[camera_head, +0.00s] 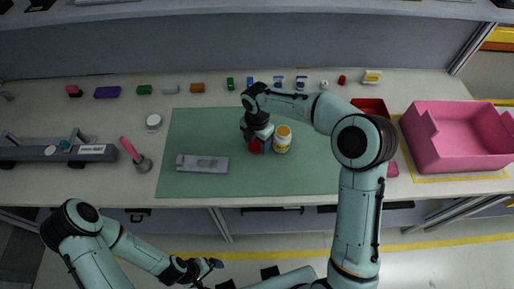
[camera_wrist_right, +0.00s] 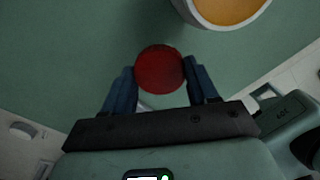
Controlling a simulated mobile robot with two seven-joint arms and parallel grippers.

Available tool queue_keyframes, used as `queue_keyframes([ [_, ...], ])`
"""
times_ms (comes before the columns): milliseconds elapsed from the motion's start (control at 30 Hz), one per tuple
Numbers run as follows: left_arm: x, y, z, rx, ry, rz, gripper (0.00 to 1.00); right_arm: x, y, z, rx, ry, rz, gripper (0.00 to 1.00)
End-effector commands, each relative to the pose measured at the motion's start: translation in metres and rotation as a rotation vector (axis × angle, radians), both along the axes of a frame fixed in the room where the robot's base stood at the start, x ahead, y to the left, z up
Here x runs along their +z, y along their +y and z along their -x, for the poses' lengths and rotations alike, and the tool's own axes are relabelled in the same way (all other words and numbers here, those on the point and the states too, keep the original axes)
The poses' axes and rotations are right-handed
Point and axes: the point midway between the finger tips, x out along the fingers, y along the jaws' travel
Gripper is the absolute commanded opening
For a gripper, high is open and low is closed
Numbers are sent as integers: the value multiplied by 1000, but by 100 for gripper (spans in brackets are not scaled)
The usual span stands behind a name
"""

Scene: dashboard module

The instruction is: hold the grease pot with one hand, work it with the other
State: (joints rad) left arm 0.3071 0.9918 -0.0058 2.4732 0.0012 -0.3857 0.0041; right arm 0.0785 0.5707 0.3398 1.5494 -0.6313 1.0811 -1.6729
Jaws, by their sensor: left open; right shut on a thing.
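The grease pot, a white jar with an orange-yellow top (camera_head: 282,137), stands upright on the green mat. It also shows at the top of the right wrist view (camera_wrist_right: 227,12). My right gripper (camera_head: 256,143) is just left of the pot, pointing down at the mat. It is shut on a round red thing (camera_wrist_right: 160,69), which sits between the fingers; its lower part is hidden. The red thing and the pot are apart. My left gripper (camera_head: 216,264) is open and empty, in front of the table edge, away from the pot.
The green mat (camera_head: 310,178) is mostly clear. A grey plate (camera_head: 202,163) lies on its left part. A pink-handled tool (camera_head: 130,150) stands left of it. Several small blocks line the back. A pink crate (camera_head: 455,137) and a red tray (camera_head: 370,105) are at the right.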

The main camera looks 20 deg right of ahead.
Motion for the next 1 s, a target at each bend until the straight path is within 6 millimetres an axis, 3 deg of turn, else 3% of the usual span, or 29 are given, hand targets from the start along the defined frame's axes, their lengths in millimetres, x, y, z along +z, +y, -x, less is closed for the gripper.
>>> queue_keyframes([
  [233,-5,0,4,0,4,0,96,-37,-1,1,-1,4,1,22],
  [633,-5,0,4,0,5,-1,96,-41,0,1,-1,2,0,22],
  [667,-5,0,4,0,5,-1,96,-40,0,0,-1,1,0,68],
  [700,-5,0,4,0,5,-1,96,-40,0,0,-1,1,0,81],
  [1000,-5,0,4,1,5,0,96,-39,0,0,-1,1,0,84],
])
